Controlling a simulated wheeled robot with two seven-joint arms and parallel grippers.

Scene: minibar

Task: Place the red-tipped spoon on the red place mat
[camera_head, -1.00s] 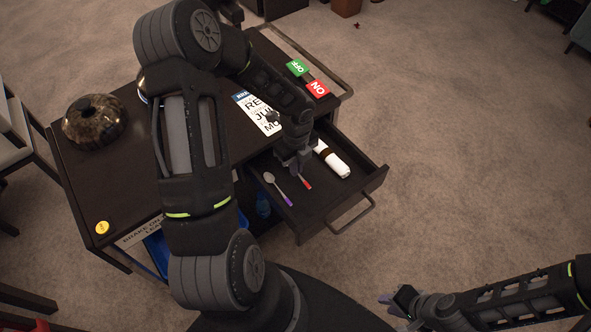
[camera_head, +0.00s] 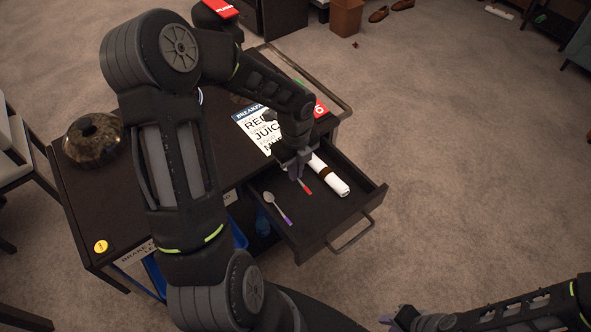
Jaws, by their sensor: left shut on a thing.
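My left gripper (camera_head: 298,174) is over the open drawer (camera_head: 325,222) of the dark cart. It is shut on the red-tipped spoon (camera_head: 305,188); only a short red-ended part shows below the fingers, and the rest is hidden. Whether it touches the drawer floor I cannot tell. A second spoon with a purple tip (camera_head: 278,209) lies to its left in the drawer. A red card or mat with white marks (camera_head: 320,108) shows partly behind my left arm on the cart top. My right gripper (camera_head: 395,317) is at the bottom edge; its jaws are unclear.
A white roll with a brown band (camera_head: 333,181) lies in the drawer just right of my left gripper. A breakfast menu (camera_head: 258,125), a round dark pot (camera_head: 93,138) and a yellow disc (camera_head: 101,247) are on the cart top. Another red lettered piece (camera_head: 222,8) shows near my left elbow.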

